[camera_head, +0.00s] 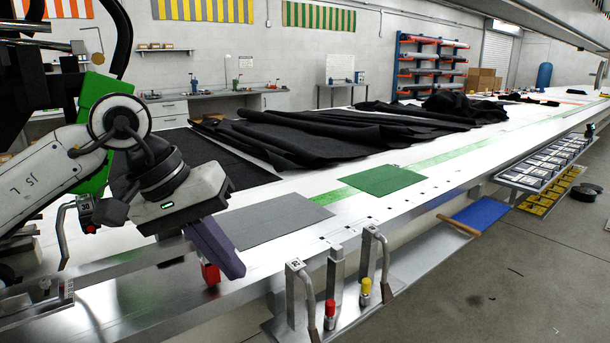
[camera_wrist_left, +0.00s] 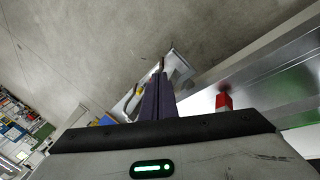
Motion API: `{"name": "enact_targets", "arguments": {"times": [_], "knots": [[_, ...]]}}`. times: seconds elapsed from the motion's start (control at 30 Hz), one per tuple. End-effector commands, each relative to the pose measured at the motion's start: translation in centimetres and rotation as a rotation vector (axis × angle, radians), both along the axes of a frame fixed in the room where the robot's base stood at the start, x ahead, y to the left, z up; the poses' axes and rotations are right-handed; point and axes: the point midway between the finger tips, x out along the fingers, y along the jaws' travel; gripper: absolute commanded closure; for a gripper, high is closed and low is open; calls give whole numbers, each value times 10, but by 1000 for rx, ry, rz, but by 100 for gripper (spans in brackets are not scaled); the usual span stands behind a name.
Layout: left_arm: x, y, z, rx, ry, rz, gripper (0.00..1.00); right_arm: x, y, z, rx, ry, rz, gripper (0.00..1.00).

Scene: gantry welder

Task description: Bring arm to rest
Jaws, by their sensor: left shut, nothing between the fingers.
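My left arm comes in from the left in the head view. Its gripper (camera_head: 214,248) has purple fingers pressed together, with nothing between them. It hangs over the front edge of the long white table (camera_head: 262,184), close to a red block (camera_head: 211,274) on the table's front side. In the left wrist view the shut purple fingers (camera_wrist_left: 158,97) point away over the grey floor, and the red block (camera_wrist_left: 224,101) shows to their right. My right gripper is in neither view.
A grey sheet (camera_head: 270,218) and a green sheet (camera_head: 383,179) lie flat on the table. Black cloth (camera_head: 325,135) is heaped behind them. A bracket with handles and red and yellow caps (camera_head: 331,308) juts from the front edge. Trays (camera_head: 545,165) hang further right. The floor at right is mostly clear.

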Motion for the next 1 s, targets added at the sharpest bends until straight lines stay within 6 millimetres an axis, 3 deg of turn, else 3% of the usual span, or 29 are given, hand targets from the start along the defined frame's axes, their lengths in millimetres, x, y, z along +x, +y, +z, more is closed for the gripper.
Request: {"name": "enact_targets", "arguments": {"times": [0.1,0.23,0.33,0.43,0.53,0.67,0.8,0.83,0.9,1.0], "knots": [[-19,-42,-23,-165,136,38,100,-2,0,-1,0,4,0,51],[-49,-99,-38,-420,387,132,100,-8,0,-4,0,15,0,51],[-74,-142,-36,-659,683,257,100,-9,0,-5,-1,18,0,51],[-87,-168,-24,-879,1029,415,100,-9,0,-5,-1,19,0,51],[-84,-178,-13,-1066,1408,590,100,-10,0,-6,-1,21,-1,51],[-59,-164,-16,-1265,1944,837,100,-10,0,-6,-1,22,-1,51],[-25,-126,-58,-1421,2566,1099,100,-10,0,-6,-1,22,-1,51],[-19,-115,-73,1331,-2480,-1059,100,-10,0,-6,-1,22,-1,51],[-11,-88,-116,1110,-2239,-938,100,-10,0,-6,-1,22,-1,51],[-13,-51,-184,860,-1913,-761,100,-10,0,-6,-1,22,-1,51]]}}
